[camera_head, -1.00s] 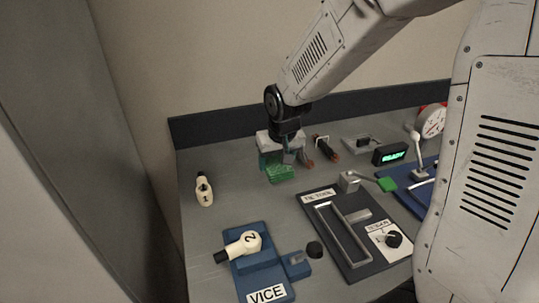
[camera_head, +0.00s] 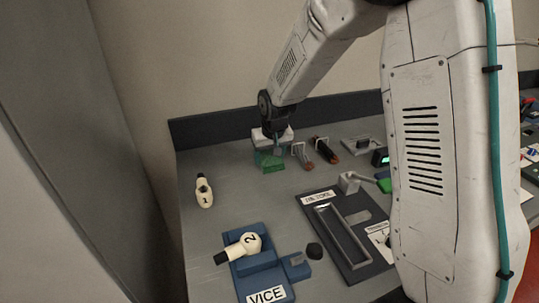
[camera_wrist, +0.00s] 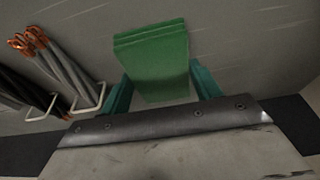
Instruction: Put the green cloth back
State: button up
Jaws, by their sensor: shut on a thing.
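The green cloth (camera_head: 268,161) is a folded block at the back left of the grey bench. It also fills the middle of the wrist view (camera_wrist: 155,62). My gripper (camera_head: 271,150) is over it, with teal fingers on either side of the cloth, and is shut on it. In the head view the cloth looks at or close to the bench top; I cannot tell whether it touches.
Bundles of dark cable with orange ends (camera_head: 326,150) lie in wire holders right of the cloth. A bottle marked 1 (camera_head: 204,191) stands at left. A blue vice (camera_head: 264,270) holds a bottle marked 2 (camera_head: 244,246). A dark plate with a metal frame (camera_head: 343,238) lies at centre right.

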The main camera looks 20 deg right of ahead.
aim_at(273, 163)
jog(key=shift+f, duration=0.15)
jog(key=o, duration=1)
jog(key=v, duration=1.1)
jog(key=s+d+r, duration=0.1)
jog(key=s+r, duration=0.3)
jog(key=s, duration=0.4)
jog(key=s+d+r, duration=0.1)
jog(key=s+r, duration=0.3)
jog(key=s, duration=1)
jog(key=s+g, duration=0.1)
jog(key=s, duration=0.5)
jog(key=s+d+g, duration=0.1)
jog(key=s, duration=0.5)
jog(key=shift+s, duration=0.35)
